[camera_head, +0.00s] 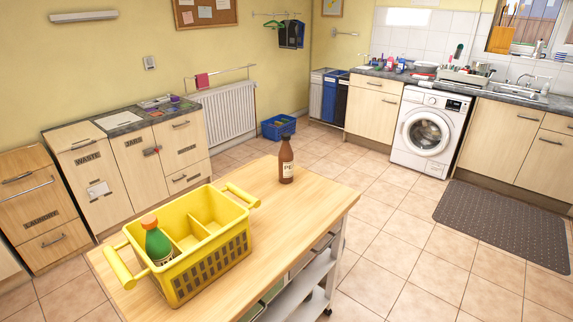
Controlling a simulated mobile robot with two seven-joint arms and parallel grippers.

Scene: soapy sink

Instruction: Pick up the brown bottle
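The brown bottle (286,160) stands upright on the wooden top of the kitchen trolley (318,200), near its far end. It has a dark cap and a pale label with lettering. It stands clear of the yellow caddy. Neither of my grippers shows in the head view.
A yellow caddy (213,262) with compartments and two raised handles stands on the near left part of the top, with a green bottle (157,243) with an orange cap in it. Bare wood surrounds the brown bottle. Low cabinets (128,160), a radiator (226,112) and a washing machine (427,131) stand beyond.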

